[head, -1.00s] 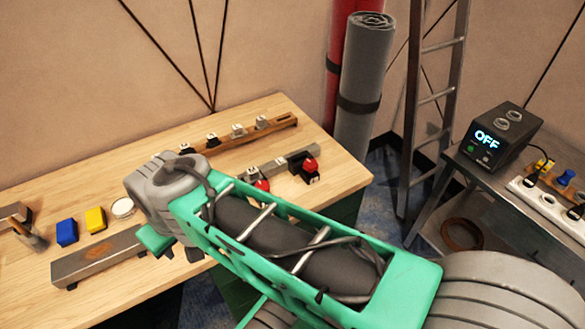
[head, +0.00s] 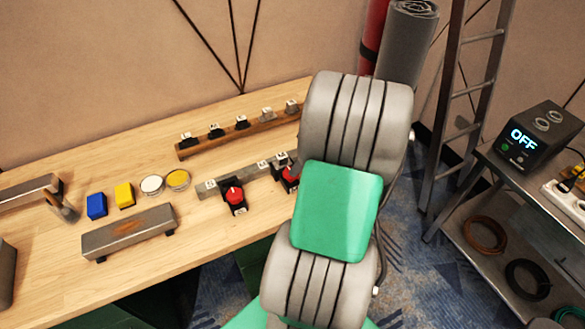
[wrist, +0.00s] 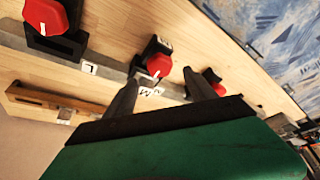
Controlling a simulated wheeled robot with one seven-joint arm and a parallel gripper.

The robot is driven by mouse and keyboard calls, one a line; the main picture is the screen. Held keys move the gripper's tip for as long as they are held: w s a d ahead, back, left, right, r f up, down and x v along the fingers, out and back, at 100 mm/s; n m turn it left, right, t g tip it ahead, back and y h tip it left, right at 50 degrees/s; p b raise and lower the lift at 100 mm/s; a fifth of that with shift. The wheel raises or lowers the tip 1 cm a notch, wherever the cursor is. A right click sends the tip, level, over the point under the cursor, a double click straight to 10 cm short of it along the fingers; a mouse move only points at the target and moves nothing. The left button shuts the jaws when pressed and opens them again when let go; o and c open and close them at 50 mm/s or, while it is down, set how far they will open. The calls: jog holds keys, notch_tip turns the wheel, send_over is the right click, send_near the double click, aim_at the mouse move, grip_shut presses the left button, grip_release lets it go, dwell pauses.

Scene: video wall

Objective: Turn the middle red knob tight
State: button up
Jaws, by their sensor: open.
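In the wrist view the middle red knob (wrist: 160,66), on a black base beside a label that reads M, lies just beyond and between my fingertips. My gripper (wrist: 160,78) is open, one finger on each side of the knob in the picture; I cannot tell whether either touches it. A red knob by the L label (wrist: 45,14) is at upper left, and another red knob (wrist: 213,78) is partly behind the right finger.
The knobs stand along a grey rail (head: 240,178) on the wooden table (head: 215,230). Behind is a wooden rail (head: 225,138) with several black-and-white pieces. Blue (head: 97,205) and yellow (head: 124,194) blocks lie left. A side table at right holds a box reading OFF (head: 540,137).

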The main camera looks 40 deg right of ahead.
jog(key=x, duration=0.5)
jog(key=shift+w+a+f+p, duration=0.1)
jog(key=shift+f+p, duration=0.2)
jog(key=c, duration=1.3)
